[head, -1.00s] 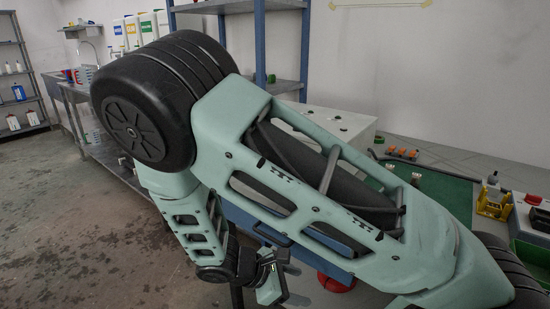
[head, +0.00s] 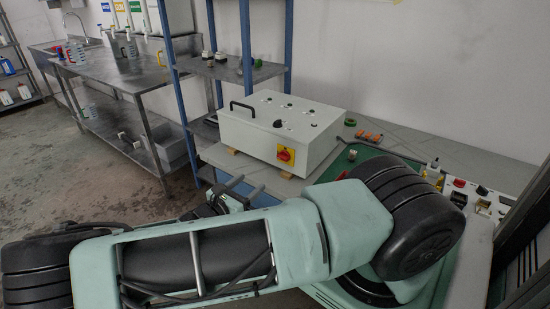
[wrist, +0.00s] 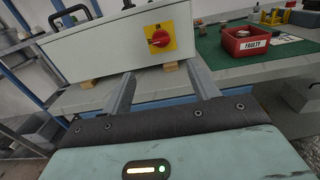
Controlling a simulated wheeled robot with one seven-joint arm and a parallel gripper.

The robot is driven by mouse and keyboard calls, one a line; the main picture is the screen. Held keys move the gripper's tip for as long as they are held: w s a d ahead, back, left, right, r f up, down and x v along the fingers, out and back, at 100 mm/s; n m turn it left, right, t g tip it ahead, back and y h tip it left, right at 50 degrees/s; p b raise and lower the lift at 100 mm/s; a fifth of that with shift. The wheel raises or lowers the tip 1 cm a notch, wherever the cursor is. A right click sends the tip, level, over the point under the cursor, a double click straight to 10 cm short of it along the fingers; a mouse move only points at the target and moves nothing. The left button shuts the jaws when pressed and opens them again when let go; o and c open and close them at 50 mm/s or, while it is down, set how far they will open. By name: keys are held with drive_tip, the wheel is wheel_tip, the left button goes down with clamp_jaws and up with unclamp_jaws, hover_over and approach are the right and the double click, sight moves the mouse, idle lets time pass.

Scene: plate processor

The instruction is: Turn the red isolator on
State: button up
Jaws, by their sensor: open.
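The red isolator (head: 284,155) is a red rotary knob on a yellow square plate, on the front face of a white control box (head: 235,137). In the wrist view the isolator (wrist: 160,38) is close ahead, above and beyond the fingertips, and its handle lies roughly horizontal. My gripper (wrist: 160,80) is open and empty, its two fingers pointing toward the box front below the isolator. In the head view my gripper (head: 244,188) is in front of the box, to the left of the isolator, partly hidden behind my arm.
The box stands on wooden blocks (wrist: 86,84) on a grey bench. A red bin labelled FAULTY (wrist: 250,42) sits on a green mat (wrist: 212,58) at the right. Blue shelf posts (head: 246,50) rise behind the box. A steel table (head: 110,72) is at the left.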

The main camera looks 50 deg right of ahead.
sight(281, 158)
drive_tip(key=d+p, duration=0.1)
drive_tip(key=d, duration=0.4)
drive_tip(key=d+p, duration=0.1)
drive_tip(key=d, duration=0.4)
drive_tip(key=w+d+p, duration=0.1)
drive_tip(key=d, duration=0.4)
drive_tip(key=shift+d+p, duration=0.1)
drive_tip(key=shift+p, duration=0.3)
drive_tip(key=c, duration=1)
